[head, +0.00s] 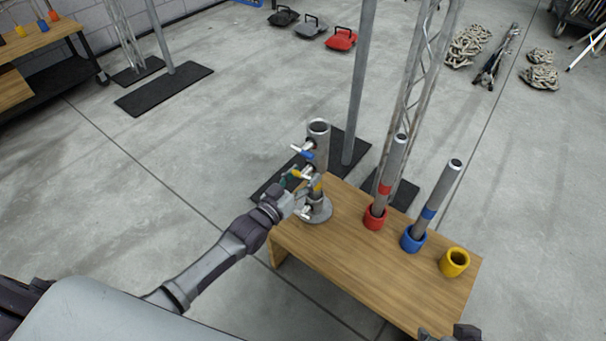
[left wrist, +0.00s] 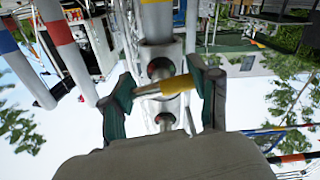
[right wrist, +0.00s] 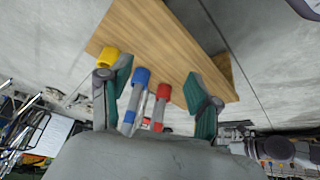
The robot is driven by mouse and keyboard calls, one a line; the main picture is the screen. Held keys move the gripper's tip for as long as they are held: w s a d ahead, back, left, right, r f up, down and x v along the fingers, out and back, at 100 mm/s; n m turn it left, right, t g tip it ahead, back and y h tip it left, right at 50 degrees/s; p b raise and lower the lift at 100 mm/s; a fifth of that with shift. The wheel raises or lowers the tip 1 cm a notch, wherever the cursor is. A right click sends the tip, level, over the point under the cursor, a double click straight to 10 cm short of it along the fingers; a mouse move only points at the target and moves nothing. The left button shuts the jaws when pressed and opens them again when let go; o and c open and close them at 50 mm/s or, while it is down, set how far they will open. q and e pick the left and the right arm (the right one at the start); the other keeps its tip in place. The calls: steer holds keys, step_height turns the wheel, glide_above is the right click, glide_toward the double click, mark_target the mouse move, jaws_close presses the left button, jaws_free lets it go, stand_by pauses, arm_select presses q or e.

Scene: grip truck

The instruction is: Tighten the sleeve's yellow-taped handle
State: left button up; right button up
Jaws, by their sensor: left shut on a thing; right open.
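The metal sleeve (head: 319,150) stands upright on a round base at the table's left end. It has several side handles; one has blue tape (head: 303,152). The yellow-taped handle (left wrist: 172,87) crosses between the fingers of my left gripper (left wrist: 165,95) in the left wrist view, and that gripper is shut on it. In the head view my left gripper (head: 296,194) reaches the sleeve from the left, partly hiding the handle. My right gripper (right wrist: 160,98) is open and empty, at the bottom edge of the head view near the table's front right.
The wooden table (head: 340,245) also holds a red cup (head: 375,218) and a blue cup (head: 413,239), each with a leaning tube, and an empty yellow cup (head: 455,262). A pole (head: 360,85) and a truss (head: 422,75) stand behind it. The table's front middle is clear.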

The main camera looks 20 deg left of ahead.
arm_select(q)
steer(key=shift+f, duration=0.1)
arm_select(e)
steer(key=shift+s+d+f+g, duration=0.15)
steer(key=shift+s+g, duration=0.15)
steer(key=shift+s, duration=0.25)
arm_select(q)
steer(key=o, duration=1.2)
steer(key=v, duration=1.2)
steer(key=shift+d, duration=0.1)
